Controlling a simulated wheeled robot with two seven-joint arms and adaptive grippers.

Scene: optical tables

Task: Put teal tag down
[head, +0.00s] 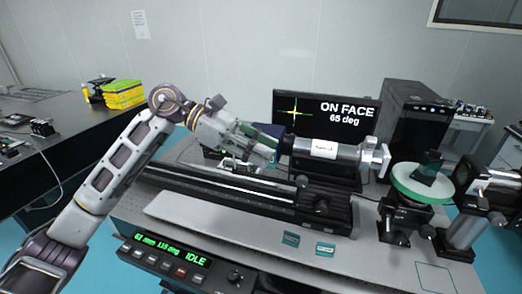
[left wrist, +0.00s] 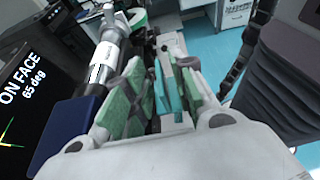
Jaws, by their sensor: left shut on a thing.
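My left gripper (head: 262,150) is above the long black rail, just left of the silver cylinder. In the left wrist view its green-padded fingers (left wrist: 160,95) stand on both sides of a thin teal tag (left wrist: 172,92), which it holds clear of the table. In the head view the held tag cannot be told from the green fingers. My right gripper is not in view.
A silver cylinder (head: 325,149) with a dark blue end (left wrist: 68,127) is close to the gripper. A green disc (head: 422,184) stands on a mount at right. A monitor (head: 345,108) reads "ON FACE 65 deg".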

